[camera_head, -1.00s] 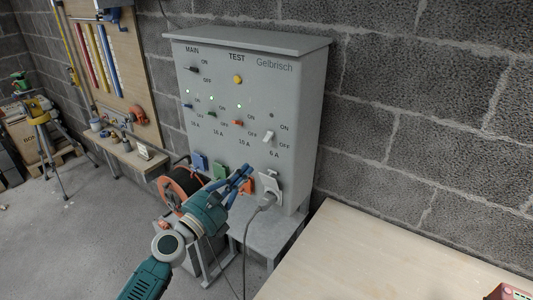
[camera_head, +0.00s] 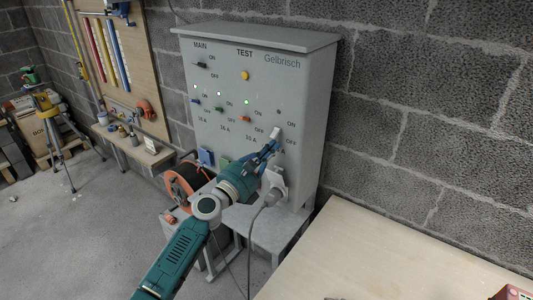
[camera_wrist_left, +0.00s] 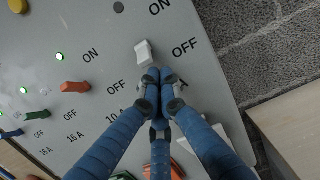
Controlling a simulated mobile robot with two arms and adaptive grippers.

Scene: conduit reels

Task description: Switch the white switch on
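The white switch (camera_head: 275,133) is at the lower right of the grey panel (camera_head: 310,100), between its ON and OFF labels. The lamp above it (camera_head: 279,112) is dark. In the left wrist view the white switch (camera_wrist_left: 144,53) shows just beyond my fingertips. My left gripper (camera_head: 270,147) is right below the switch, its blue fingers brought together with nothing between them. In the left wrist view the tips of the left gripper (camera_wrist_left: 158,76) meet close under the switch's lower end; I cannot tell whether they touch it. My right gripper is not in view.
Red (camera_head: 245,118), green (camera_head: 217,110) and blue (camera_head: 195,102) switches sit left of the white one, with lit green lamps above. A grey plug (camera_head: 272,181) with a cable is below my gripper. A wooden table (camera_head: 390,255) stands at the front right.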

